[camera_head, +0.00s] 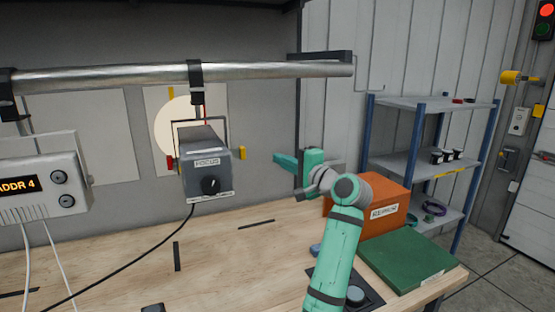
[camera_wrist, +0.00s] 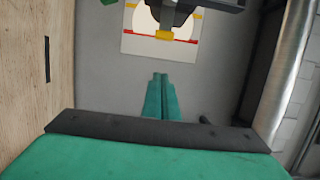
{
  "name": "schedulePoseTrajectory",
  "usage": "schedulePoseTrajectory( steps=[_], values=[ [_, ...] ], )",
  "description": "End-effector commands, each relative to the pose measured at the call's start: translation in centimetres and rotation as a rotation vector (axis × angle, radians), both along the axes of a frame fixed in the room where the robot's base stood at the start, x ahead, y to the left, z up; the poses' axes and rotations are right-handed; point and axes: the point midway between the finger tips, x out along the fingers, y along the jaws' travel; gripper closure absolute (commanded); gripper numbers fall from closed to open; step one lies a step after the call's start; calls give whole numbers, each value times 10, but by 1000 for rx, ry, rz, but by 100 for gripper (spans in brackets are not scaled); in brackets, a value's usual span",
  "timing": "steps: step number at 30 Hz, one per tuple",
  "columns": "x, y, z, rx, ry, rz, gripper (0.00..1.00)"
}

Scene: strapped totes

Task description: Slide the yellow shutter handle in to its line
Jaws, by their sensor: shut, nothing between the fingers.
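The grey lamp (camera_head: 205,165) labelled FOCUS hangs from the metal bar. The yellow shutter handle (camera_head: 242,153) sticks out at its right side; it also shows in the wrist view (camera_wrist: 163,36), straight ahead of my fingers. A red handle (camera_head: 170,163) is at the lamp's left side. A pale light disc (camera_head: 168,122) falls on a white chart behind the lamp, with yellow and red lines (camera_wrist: 135,39) on the chart. My gripper (camera_head: 277,158) is shut and empty, to the right of the yellow handle, pointing at it with a gap between. The wrist view also shows its closed fingertips (camera_wrist: 160,76).
The metal bar (camera_head: 270,71) runs above. An ADDR 4 box (camera_head: 40,190) hangs at the left. An orange box (camera_head: 385,215) and a green case (camera_head: 408,252) stand on the wooden bench at right. The bench below the lamp is mostly clear, with a cable across it.

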Motion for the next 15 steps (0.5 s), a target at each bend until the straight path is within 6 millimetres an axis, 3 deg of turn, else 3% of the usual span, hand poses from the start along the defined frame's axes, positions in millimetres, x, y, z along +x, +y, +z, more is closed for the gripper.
schedulePoseTrajectory(
  steps=[6,15],
  values=[
    [33,18,1,0,0,-2,100],
    [66,37,0,0,0,-6,100]
  ],
)
